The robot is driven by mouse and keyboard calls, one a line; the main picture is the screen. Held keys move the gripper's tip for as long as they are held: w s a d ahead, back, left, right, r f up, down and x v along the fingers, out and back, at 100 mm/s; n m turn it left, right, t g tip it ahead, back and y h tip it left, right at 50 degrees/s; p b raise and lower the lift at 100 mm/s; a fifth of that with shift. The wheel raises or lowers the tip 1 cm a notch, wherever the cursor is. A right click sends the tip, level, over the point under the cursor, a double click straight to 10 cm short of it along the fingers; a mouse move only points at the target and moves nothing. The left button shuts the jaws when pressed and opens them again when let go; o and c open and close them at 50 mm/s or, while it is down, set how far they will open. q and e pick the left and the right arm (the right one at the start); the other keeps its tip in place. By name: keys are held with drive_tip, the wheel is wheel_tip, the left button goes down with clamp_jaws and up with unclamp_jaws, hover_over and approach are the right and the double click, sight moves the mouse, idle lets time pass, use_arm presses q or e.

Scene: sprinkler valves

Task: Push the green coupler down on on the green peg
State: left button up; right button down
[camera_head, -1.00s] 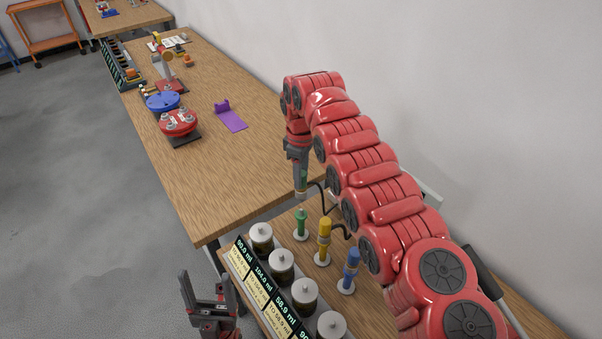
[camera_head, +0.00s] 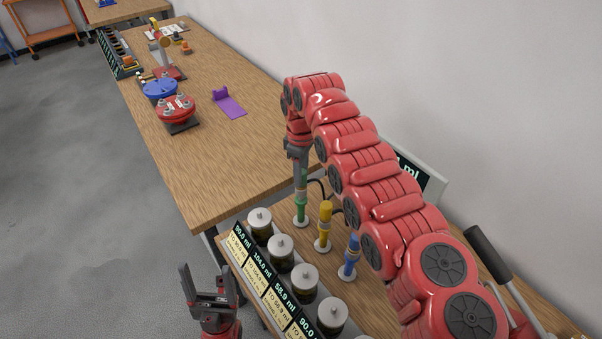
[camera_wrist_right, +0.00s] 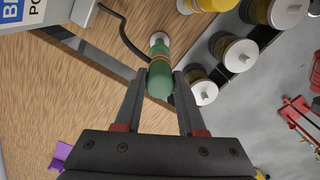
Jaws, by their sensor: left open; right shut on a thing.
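The green coupler (camera_head: 301,180) is held upright in my right gripper (camera_head: 299,172), directly over the green peg (camera_head: 300,211). In the head view the coupler's lower end meets the top of the peg; how far it is seated I cannot tell. In the right wrist view the coupler's rounded green end (camera_wrist_right: 160,78) sits between the two fingertips (camera_wrist_right: 160,72), with a tan band beyond it. The peg's white round base shows past it. My left gripper (camera_head: 204,275) is open and empty, left of the bench with the bottles.
A yellow coupler on its peg (camera_head: 325,224) and a blue one (camera_head: 350,256) stand close to the right. Black cables curve behind them. A row of white-capped bottles (camera_head: 280,248) with labelled displays stands in front. The large wooden table (camera_head: 220,160) lies beyond.

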drive_tip(key=shift+f+b, duration=0.7)
drive_tip(key=shift+f, duration=0.55)
drive_tip(key=shift+c, duration=2.1)
unclamp_jaws()
drive_tip(key=shift+r, duration=0.15)
drive_tip(key=shift+r+p, duration=0.3)
drive_tip(key=shift+r, duration=2.1)
